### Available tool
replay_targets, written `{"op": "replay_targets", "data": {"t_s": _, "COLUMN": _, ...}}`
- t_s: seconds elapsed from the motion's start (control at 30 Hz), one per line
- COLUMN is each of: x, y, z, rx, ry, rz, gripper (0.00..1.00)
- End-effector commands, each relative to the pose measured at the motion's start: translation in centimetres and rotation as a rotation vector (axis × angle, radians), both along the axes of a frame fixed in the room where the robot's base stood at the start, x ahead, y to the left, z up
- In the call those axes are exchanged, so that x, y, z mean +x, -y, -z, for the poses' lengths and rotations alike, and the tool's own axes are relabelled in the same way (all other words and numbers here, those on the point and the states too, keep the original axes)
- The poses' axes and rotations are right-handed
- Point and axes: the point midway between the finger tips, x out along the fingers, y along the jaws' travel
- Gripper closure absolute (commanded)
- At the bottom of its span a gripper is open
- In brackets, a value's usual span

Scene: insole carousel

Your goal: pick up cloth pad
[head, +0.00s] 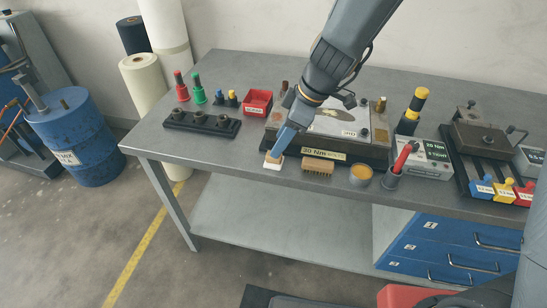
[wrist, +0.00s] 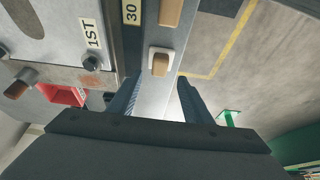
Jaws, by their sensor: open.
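The cloth pad, a small white pad with a tan block on top (head: 272,164), sits at the front edge of the grey table. It also shows in the wrist view (wrist: 161,62), just beyond the fingertips and roughly centred between them. My gripper (head: 278,150) points down at the pad from above in the head view. In the wrist view its two blue fingers (wrist: 157,92) are spread apart with nothing between them. From these views I cannot tell how large the gap to the pad is.
A wooden brush (head: 317,166) lies to the right of the pad, with a tin (head: 361,175) beyond it. A fixture base (head: 345,150) labelled 30 Nm stands close behind. A red bin (head: 257,102) and dark peg rack (head: 201,123) are at left. The table's front edge (head: 230,173) is near.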

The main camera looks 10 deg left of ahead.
Motion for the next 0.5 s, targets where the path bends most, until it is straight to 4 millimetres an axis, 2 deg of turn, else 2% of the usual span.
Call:
{"op": "replay_targets", "data": {"t_s": 0.3, "x": 0.1, "y": -1.0, "z": 3.5, "rx": -0.002, "ry": -0.003, "rz": -0.003, "gripper": 0.55}}
{"op": "replay_targets", "data": {"t_s": 0.5, "x": 0.2, "y": -1.4, "z": 4.4, "rx": -0.001, "ry": 0.0, "rz": -0.003, "gripper": 0.55}}
